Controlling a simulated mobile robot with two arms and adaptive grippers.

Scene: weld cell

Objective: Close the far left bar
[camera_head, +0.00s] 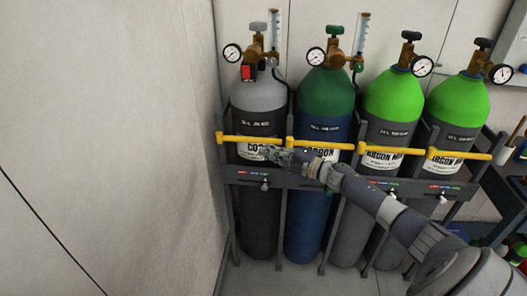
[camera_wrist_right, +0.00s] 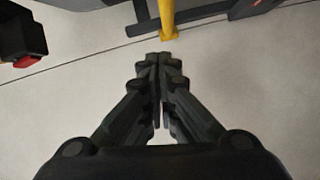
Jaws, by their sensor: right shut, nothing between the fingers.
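The far left bar (camera_head: 248,139) is yellow and lies across the front of the grey-topped cylinder (camera_head: 258,95), spanning the rack posts on either side. My right gripper (camera_head: 268,152) is shut and empty, in front of that cylinder and just below the right part of the bar. In the right wrist view, the closed fingertips (camera_wrist_right: 160,58) point at the end of a yellow bar (camera_wrist_right: 168,20), very close to it; I cannot tell if they touch. My forearm crosses in front of the other cylinders. My left gripper is out of view.
The grey rack (camera_head: 330,183) also holds a dark-green-topped cylinder (camera_head: 325,95) and two light-green-topped ones, with yellow bars across them. Gauges and valves stand above. A bare wall (camera_head: 110,120) is at left. A bench with tools is at the right edge.

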